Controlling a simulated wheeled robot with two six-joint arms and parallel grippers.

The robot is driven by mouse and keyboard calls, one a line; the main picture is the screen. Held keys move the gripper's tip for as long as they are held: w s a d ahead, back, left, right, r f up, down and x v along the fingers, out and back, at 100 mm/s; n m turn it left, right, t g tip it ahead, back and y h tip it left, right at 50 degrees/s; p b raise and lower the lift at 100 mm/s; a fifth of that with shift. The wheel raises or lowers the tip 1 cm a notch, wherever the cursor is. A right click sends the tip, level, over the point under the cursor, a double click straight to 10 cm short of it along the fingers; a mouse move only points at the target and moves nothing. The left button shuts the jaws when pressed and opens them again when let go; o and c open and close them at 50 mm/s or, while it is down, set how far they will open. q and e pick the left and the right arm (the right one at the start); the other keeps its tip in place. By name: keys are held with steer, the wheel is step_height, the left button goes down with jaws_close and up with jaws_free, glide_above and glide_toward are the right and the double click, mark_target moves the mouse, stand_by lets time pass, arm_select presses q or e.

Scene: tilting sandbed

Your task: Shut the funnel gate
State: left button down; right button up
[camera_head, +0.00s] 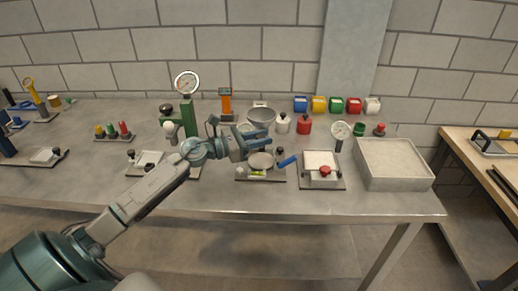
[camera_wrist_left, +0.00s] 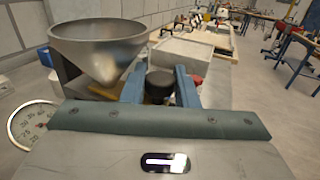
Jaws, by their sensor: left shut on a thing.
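The grey metal funnel (camera_head: 262,115) stands at the middle of the bench, just behind my left gripper (camera_head: 266,146). In the left wrist view the funnel (camera_wrist_left: 98,45) is large at the upper left, its cone pointing down beside the fingers. My left gripper (camera_wrist_left: 160,88) shows there as two blue fingers. It is shut on a dark round knob (camera_wrist_left: 160,82) between them. Whether this knob belongs to the funnel gate cannot be told, and the gate itself is hidden. My right gripper is not in view.
A small pan (camera_head: 260,161) and a blue handle (camera_head: 287,162) sit just in front of the gripper. A green post with a dial (camera_head: 187,83) stands left. A sand-coloured tray (camera_head: 432,180) fills the bench's right end.

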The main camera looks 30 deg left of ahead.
arm_select(q)
steer(key=shift+w+a, duration=0.1)
steer(key=shift+a, duration=0.05)
steer(key=shift+r, duration=0.1)
steer(key=c, duration=1.2)
jaws_free()
steer(key=shift+w, duration=0.1)
